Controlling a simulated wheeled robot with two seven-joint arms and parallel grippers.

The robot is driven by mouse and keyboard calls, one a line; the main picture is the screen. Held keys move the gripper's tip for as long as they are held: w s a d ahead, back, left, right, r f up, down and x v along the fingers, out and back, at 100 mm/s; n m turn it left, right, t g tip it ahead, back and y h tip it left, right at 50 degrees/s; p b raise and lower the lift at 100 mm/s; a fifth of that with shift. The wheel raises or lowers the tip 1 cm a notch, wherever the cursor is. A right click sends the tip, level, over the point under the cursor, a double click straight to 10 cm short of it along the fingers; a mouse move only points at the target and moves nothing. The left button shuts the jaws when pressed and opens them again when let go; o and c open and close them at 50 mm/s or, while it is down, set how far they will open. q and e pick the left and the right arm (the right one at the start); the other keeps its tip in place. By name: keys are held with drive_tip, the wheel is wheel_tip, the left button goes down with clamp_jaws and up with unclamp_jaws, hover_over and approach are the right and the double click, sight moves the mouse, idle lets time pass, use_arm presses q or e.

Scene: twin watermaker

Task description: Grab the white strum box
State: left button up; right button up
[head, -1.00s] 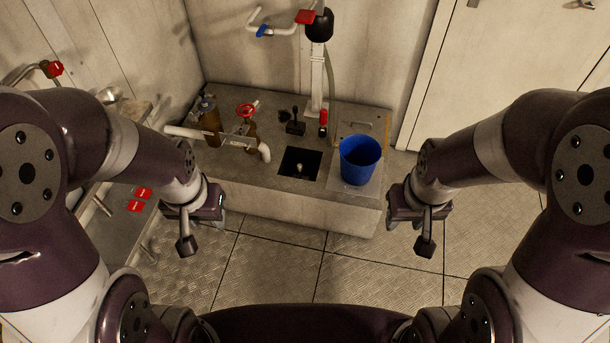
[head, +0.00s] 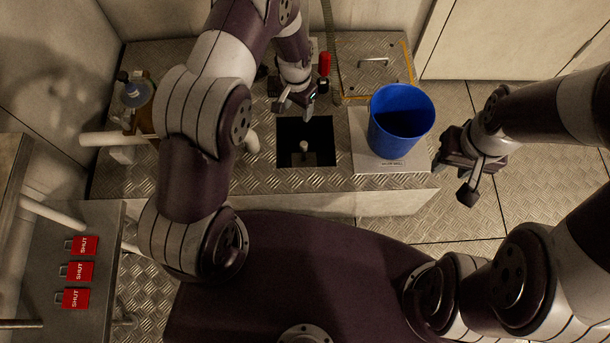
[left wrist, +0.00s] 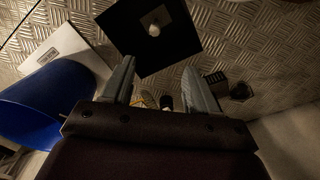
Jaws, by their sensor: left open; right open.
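The white strum box (head: 304,147) looks like a small pale knob inside the dark square opening (head: 322,160) in the metal-topped bench. It also shows in the left wrist view (left wrist: 154,30) inside the same dark opening. My left gripper (head: 296,104) is above the far edge of the opening, open and empty, apart from the strum box. In the left wrist view its two fingers (left wrist: 157,80) are spread, with the opening beyond them. My right gripper (head: 453,180) is open and empty, right of the bench. The lower part of the strum box cannot be made out.
A blue bucket (head: 401,120) stands on a pale plate (head: 362,160) right of the opening. A small red object (head: 325,63) stands behind my left gripper. White pipe (head: 105,139) runs at left. Red SHUT tags (head: 79,271) lie on the grey surface at lower left.

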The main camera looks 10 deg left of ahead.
sight(304, 144)
use_arm(q)
drive_tip(key=shift+m, duration=0.4)
drive_tip(key=f+b, duration=0.2)
drive_tip(key=f, duration=0.4)
drive_tip(key=f+b, duration=0.2)
drive_tip(key=f, duration=0.4)
drive_tip(key=f+b, duration=0.2)
drive_tip(key=f, duration=0.5)
drive_tip(key=shift+w+d, duration=0.3)
drive_tip(key=shift+w, duration=0.05)
drive_tip(key=f+b, duration=0.2)
drive_tip(key=f, duration=0.1)
drive_tip(key=f+b, duration=0.1)
drive_tip(key=f, duration=0.1)
drive_tip(key=shift+d, duration=0.4)
drive_tip(key=shift+f, duration=0.2)
drive_tip(key=shift+r, duration=0.15)
clamp_jaws()
use_arm(e)
wheel_tip(304, 144, down, 12)
drive_tip(key=shift+s, duration=0.2)
